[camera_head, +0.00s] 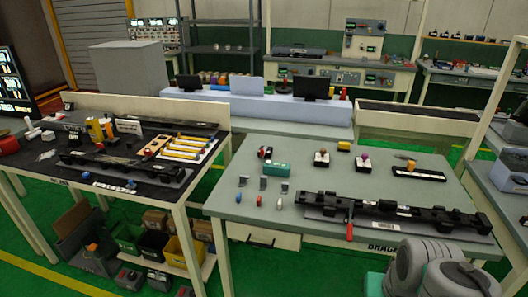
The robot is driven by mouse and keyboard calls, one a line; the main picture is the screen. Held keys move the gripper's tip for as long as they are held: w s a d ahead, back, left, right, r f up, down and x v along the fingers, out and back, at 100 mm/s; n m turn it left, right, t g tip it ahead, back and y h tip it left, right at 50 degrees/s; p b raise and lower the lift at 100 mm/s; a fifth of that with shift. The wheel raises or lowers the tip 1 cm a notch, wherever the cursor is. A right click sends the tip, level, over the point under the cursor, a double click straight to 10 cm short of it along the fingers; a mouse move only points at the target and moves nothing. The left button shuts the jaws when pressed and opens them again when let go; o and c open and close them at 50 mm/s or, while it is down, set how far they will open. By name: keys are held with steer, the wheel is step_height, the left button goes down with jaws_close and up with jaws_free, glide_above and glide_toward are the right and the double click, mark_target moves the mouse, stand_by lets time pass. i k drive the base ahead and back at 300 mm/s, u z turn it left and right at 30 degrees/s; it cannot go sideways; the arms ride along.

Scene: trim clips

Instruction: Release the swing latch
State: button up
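A long black bracket (395,213) lies across the right side of the near grey-green table. A red lever (350,228) hangs down from its front edge, left of the bracket's middle. It looks like the swing latch's handle, but the latch is too small to tell whether it is engaged. A white label (384,226) is on the front beside it. Rounded grey links of my arm show at the bottom right, in front of the table. My gripper is out of view.
On the table (235,207), small clips and coloured pegs stand left of the bracket. A green box (277,169), several small blocks and a black tray (419,173) lie behind it. A dark-topped table (60,182) with parts and yellow-handled tools stands at left.

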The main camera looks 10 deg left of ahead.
mark_target(263, 151)
steer(key=k, duration=0.65)
steer(key=u, duration=0.25)
steer(key=i, duration=0.5)
steer(key=u, duration=0.5)
steer(key=i, duration=1.15)
steer(key=z, duration=0.15)
